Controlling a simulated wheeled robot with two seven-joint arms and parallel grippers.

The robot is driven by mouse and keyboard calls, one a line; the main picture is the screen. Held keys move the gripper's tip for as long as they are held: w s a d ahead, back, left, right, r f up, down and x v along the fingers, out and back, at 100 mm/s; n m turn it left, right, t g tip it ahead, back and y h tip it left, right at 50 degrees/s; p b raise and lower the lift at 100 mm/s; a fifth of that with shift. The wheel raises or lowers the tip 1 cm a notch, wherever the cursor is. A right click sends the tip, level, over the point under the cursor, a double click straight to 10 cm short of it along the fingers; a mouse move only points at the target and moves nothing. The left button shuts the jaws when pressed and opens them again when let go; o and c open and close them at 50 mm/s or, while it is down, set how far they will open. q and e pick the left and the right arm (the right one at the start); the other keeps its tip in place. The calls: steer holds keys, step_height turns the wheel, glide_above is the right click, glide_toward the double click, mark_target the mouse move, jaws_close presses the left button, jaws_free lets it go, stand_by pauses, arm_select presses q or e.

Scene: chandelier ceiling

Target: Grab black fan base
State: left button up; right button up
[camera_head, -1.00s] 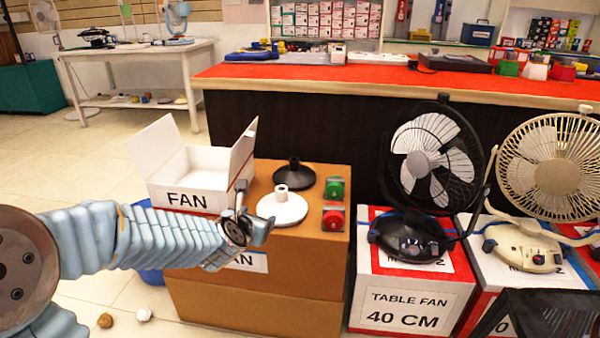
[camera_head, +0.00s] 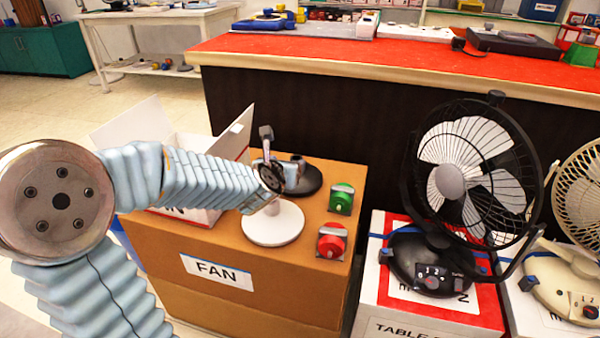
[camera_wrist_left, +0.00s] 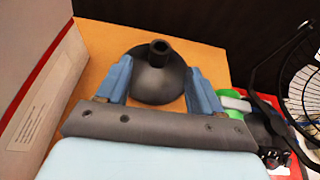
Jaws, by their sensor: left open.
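The black fan base (camera_head: 308,180) stands upright on the brown cardboard box, behind the white fan base (camera_head: 272,224) in the head view. My left gripper (camera_head: 283,160) reaches over the box and partly hides the black base. In the left wrist view the black base (camera_wrist_left: 157,78) shows as a round disc with a short hollow stem. The fingers of my left gripper (camera_wrist_left: 158,82) are open, one on each side of the lower part of the base in the picture. I cannot tell whether they touch it. My right gripper is not in view.
A green button (camera_head: 341,198) and a red button (camera_head: 331,241) sit at the right edge of the cardboard box (camera_head: 215,290). A black table fan (camera_head: 450,185) stands further right. A dark counter (camera_head: 330,110) rises behind.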

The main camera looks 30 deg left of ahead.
mark_target(296, 158)
arm_select(q)
steer(key=x, duration=0.7)
steer(key=p+x, duration=0.1)
steer(key=x, duration=0.2)
steer(key=shift+w+f, duration=0.2)
steer(key=shift+f, duration=0.15)
steer(key=shift+c, duration=0.4)
jaws_close()
steer(key=shift+r, duration=0.1)
